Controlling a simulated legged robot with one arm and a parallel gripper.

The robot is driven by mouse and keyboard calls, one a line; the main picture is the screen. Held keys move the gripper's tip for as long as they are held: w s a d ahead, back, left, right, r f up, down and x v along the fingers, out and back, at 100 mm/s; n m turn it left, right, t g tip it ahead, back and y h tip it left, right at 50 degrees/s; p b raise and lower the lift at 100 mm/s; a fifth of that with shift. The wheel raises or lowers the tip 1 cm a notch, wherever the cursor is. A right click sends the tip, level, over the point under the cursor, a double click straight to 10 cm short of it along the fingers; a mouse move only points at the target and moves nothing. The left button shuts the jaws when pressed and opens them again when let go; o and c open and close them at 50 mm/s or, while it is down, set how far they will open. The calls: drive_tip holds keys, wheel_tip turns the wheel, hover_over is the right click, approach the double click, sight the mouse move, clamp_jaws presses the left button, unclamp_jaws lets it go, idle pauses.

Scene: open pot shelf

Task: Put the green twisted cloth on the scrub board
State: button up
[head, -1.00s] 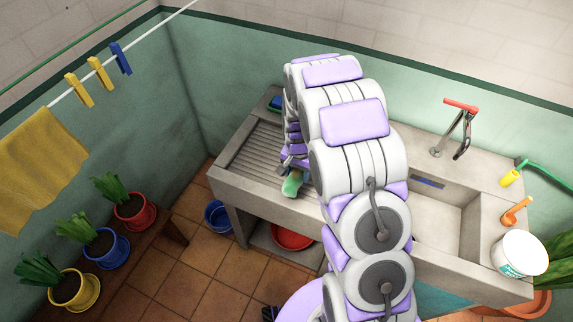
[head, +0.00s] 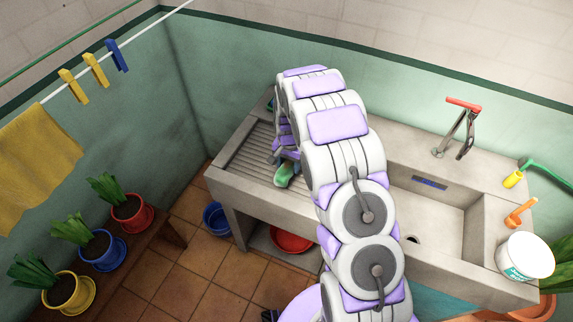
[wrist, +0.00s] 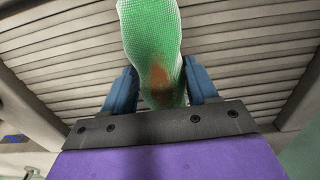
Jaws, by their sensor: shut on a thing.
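The green twisted cloth (wrist: 153,45) has a brown stain and sits between the two blue fingers of my gripper (wrist: 163,88) in the wrist view. My gripper is shut on it. In the head view, part of the green cloth (head: 286,174) shows below my arm, over the right part of the scrub board. The scrub board (head: 252,152) is the ridged grey slab at the left of the sink; its ridges (wrist: 245,60) fill the wrist view behind the cloth. I cannot tell whether the cloth touches the ridges. My arm hides the board's right side.
The sink basin (head: 435,215) with a red-handled tap (head: 462,104) lies right of my arm. A white tub (head: 524,256) stands at the right edge. A blue bucket (head: 216,219) and red basin (head: 291,239) are below. Potted plants line a bench at left.

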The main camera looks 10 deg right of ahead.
sight(287, 163)
drive_tip(key=shift+d, duration=0.6)
drive_tip(key=o, duration=1)
drive_tip(key=shift+d, duration=0.45)
drive_tip(key=shift+o, duration=0.7)
drive_tip(key=shift+a, duration=1.35)
drive_tip(key=shift+d+r, duration=0.1)
drive_tip(key=shift+d, duration=0.9)
drive_tip(key=shift+d+r, duration=0.1)
drive_tip(key=shift+r, duration=0.1)
drive_tip(key=r, duration=0.2)
drive_tip(key=a+r+p, duration=0.1)
drive_tip(key=r, duration=0.1)
drive_tip(key=a+r, duration=0.1)
drive_tip(key=r, duration=0.1)
drive_tip(key=shift+r+p, duration=0.15)
drive_tip(key=shift+p, duration=0.15)
drive_tip(key=s+d+r+n, duration=0.2)
drive_tip(key=s+r+n, duration=0.1)
drive_tip(key=s+r, duration=1.55)
drive_tip(key=s+r+n, duration=0.1)
drive_tip(key=s, duration=0.6)
drive_tip(key=s+r+n+g, duration=0.1)
drive_tip(key=s+r, duration=0.1)
drive_tip(key=s, duration=0.6)
drive_tip(key=s+r+n+p, duration=0.1)
drive_tip(key=s+n, duration=0.1)
drive_tip(key=s, duration=0.6)
drive_tip(key=shift+s+a+r+g, duration=0.15)
drive_tip(key=shift+a+r+g, duration=0.05)
drive_tip(key=shift+g, duration=0.2)
